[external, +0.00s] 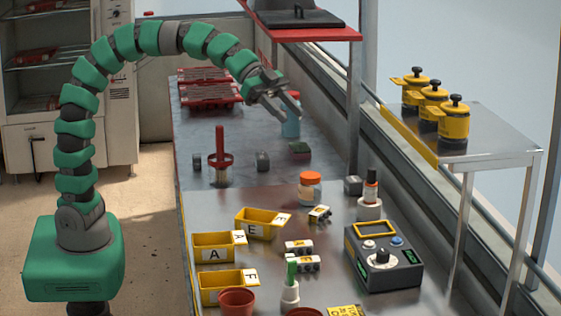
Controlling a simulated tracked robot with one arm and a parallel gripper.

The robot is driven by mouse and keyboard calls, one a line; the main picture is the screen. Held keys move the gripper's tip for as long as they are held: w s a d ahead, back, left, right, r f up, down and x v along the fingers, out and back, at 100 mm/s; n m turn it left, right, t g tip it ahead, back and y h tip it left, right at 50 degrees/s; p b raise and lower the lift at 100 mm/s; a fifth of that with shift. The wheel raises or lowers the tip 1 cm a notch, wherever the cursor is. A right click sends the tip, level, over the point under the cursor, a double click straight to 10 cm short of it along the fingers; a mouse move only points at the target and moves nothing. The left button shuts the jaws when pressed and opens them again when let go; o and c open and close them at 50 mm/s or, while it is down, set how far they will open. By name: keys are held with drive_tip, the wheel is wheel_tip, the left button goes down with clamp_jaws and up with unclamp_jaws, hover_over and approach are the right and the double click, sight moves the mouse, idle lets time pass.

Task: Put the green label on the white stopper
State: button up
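My gripper (287,108) is at the end of the raised, arched arm, above the far part of the bench. Its two fingers are apart with nothing seen between them. A green upright strip (291,272), which may be the green label, stands in a white bottle-shaped piece (290,294) near the front of the bench. A similar white piece (370,208) at the right holds a dark and orange stick. I cannot tell which white piece, if either, is the white stopper. My gripper is far from both.
Yellow bins (213,253), a grey control box (384,268), an orange-capped jar (310,194) and a red upright tool (220,150) stand on the bench. Yellow canisters (454,125) stand on the right shelf.

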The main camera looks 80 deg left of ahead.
drive_tip(key=s+a+r+n+t+y, duration=0.4)
drive_tip(key=s+a+r+n, duration=0.1)
drive_tip(key=a+r, duration=0.5)
drive_tip(key=s+a+r+n+t+y, duration=0.4)
drive_tip(key=s+a+r+n+y, duration=0.1)
drive_tip(key=a+r, duration=0.5)
wheel_tip(320, 180, up, 2)
drive_tip(key=shift+a+r+n+y, duration=0.1)
drive_tip(key=shift+a+n+y, duration=0.2)
drive_tip(key=shift+n, duration=0.3)
drive_tip(key=shift+r+p, duration=0.45)
drive_tip(key=shift+p, duration=0.05)
